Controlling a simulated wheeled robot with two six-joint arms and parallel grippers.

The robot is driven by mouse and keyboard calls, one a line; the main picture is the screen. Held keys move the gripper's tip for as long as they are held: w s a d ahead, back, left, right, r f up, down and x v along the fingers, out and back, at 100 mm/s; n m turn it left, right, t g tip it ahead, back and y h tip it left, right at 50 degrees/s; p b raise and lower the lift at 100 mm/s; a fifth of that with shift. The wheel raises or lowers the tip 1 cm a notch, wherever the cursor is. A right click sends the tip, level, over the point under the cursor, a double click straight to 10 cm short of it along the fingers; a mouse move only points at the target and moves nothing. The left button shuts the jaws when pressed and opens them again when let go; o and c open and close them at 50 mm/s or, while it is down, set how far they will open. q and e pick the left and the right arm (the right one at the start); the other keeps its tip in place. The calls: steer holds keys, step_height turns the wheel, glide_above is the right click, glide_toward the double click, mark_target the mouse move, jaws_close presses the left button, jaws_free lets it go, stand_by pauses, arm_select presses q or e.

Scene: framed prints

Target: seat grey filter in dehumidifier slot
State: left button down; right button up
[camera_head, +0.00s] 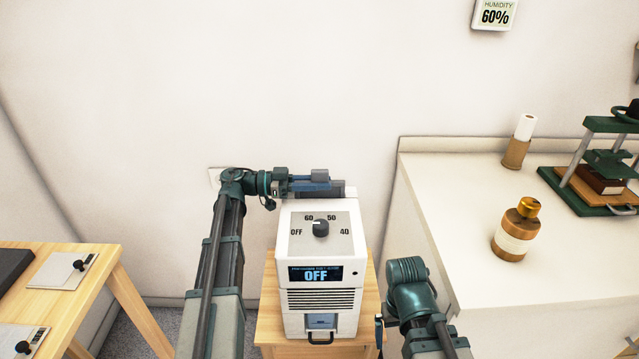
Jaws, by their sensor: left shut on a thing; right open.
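The white dehumidifier (297,217) stands on a small wooden stand, with a dial on top and a front display reading OFF. My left gripper (318,181) reaches in from the left at the unit's rear top edge. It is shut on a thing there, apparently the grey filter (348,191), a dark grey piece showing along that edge. How much of the filter is inside the slot is hidden by the gripper and the housing. My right gripper (380,330) is open and low, just right of the unit's front; its wrist hides part of it.
A humidity sign (494,14) reads 60%.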

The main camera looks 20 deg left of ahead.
arm_select(q)
steer(key=shift+f+b, duration=1)
steer(key=shift+f, duration=0.05)
steer(key=c, duration=0.7)
jaws_free()
steer(key=v, duration=1.3)
steer(key=shift+s+a+r, duration=0.1)
steer(key=shift+a, duration=0.3)
